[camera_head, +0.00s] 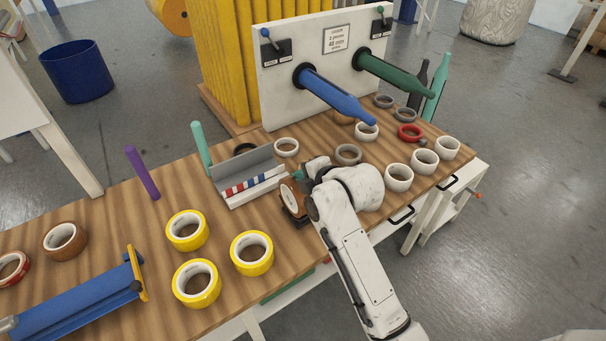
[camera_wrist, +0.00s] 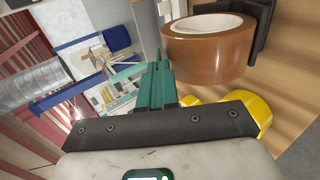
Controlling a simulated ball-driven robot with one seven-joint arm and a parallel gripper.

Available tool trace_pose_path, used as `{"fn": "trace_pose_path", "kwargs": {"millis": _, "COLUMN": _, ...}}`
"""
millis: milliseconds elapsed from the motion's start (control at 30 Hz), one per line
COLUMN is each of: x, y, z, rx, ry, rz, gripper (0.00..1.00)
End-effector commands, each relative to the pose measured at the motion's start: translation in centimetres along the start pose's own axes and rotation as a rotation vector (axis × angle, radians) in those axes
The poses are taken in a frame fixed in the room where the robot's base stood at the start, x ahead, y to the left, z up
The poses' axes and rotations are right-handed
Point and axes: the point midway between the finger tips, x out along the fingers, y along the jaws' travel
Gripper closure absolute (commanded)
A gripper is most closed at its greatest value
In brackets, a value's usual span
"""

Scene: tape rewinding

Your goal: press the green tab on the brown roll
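A brown roll (camera_head: 291,202) stands on edge in a dark holder near the table's front edge, just left of my gripper (camera_head: 299,176). In the wrist view this brown roll (camera_wrist: 212,52), with its white core, is at the upper right, beside the fingertips and apart from them in the picture. My gripper's green fingers (camera_wrist: 157,66) are together, with nothing seen between them. I cannot make out a green tab on the roll in either view. Another brown roll (camera_head: 65,241) lies flat at the table's left.
A grey tray (camera_head: 240,168) with striped pieces is behind the near brown roll. Yellow rolls (camera_head: 187,230) lie to the left, white rolls (camera_head: 398,177) to the right. Blue (camera_head: 336,94) and green (camera_head: 396,73) spindles jut from a white panel. A purple peg (camera_head: 142,172) stands upright.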

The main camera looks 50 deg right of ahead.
Motion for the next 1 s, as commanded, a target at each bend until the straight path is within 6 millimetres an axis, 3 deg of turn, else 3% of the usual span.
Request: {"fn": "trace_pose_path", "kwargs": {"millis": 1000, "x": 0.2, "y": -0.62, "z": 0.0, "rx": 0.0, "ry": 0.0, "rz": -0.001, "gripper": 1.0}}
